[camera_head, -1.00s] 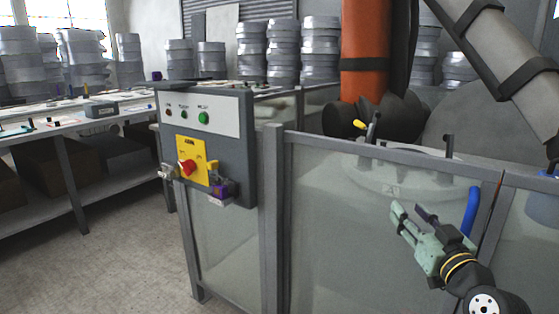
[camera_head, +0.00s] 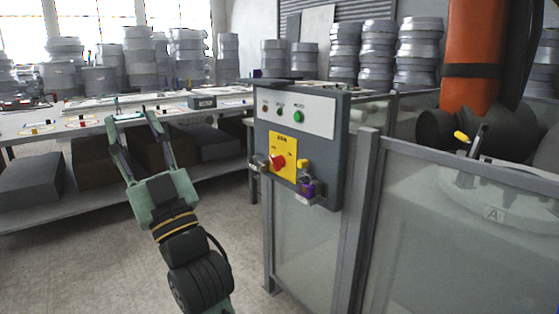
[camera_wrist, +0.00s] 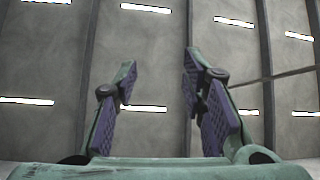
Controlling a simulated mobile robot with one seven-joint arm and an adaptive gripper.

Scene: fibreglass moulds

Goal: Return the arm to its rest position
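My gripper (camera_head: 132,120) is in the left part of the head view, raised in front of the long table. Its two fingers are spread apart with nothing between them. In the wrist view my gripper (camera_wrist: 158,95) also shows open and empty, with purple pads, pointing up at the ceiling (camera_wrist: 150,60) and its strip lights. My forearm runs down from it to the bottom edge of the head view.
A grey control box (camera_head: 330,150) with a yellow switch panel and red knob stands right of my gripper. Clear-panelled fencing (camera_head: 440,240) extends right. A long table (camera_head: 60,132) holds small items. Stacked grey moulds (camera_head: 420,55) stand behind. Bare floor (camera_head: 90,270) lies at lower left.

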